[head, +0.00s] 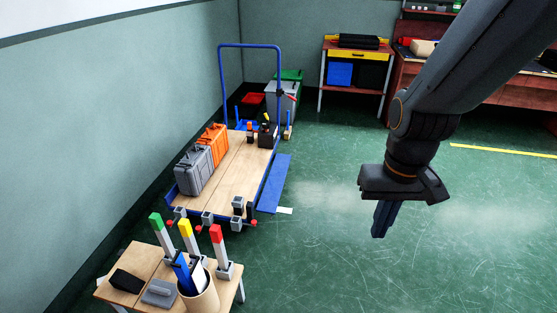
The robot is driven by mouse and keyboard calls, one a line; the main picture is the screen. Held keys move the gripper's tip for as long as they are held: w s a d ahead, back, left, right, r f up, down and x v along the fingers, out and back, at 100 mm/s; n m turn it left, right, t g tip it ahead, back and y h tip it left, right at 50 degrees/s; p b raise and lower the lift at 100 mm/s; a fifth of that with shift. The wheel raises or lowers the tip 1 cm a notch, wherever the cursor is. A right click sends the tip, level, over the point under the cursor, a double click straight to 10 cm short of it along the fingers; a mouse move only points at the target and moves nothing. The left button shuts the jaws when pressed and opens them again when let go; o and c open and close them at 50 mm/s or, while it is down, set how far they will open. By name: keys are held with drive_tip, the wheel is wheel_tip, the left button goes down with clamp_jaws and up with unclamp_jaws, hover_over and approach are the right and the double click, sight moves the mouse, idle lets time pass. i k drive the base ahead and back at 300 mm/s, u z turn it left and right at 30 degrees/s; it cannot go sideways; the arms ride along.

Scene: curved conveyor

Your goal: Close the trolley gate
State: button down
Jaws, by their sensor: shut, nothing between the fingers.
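The trolley (232,174) has a wooden deck, a blue frame and a tall blue handle at its far end. A blue flat panel (274,184), which looks like the gate, sits along the trolley's right side. It leans outward from the deck, and I cannot tell its exact angle. My gripper (382,222) hangs in the air to the right of the panel, well apart from it, with its fingers pointing down, shut and empty.
Grey and orange cases (212,138) stand on the deck. A small table (123,262) with coloured posts and a cup is at the front left. A shelf unit (355,53) and workbench (482,85) stand at the back. The green floor right of the trolley is clear.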

sight(268, 203)
drive_tip(key=u, duration=0.15)
drive_tip(key=i, duration=1.3)
drive_tip(key=u, duration=0.15)
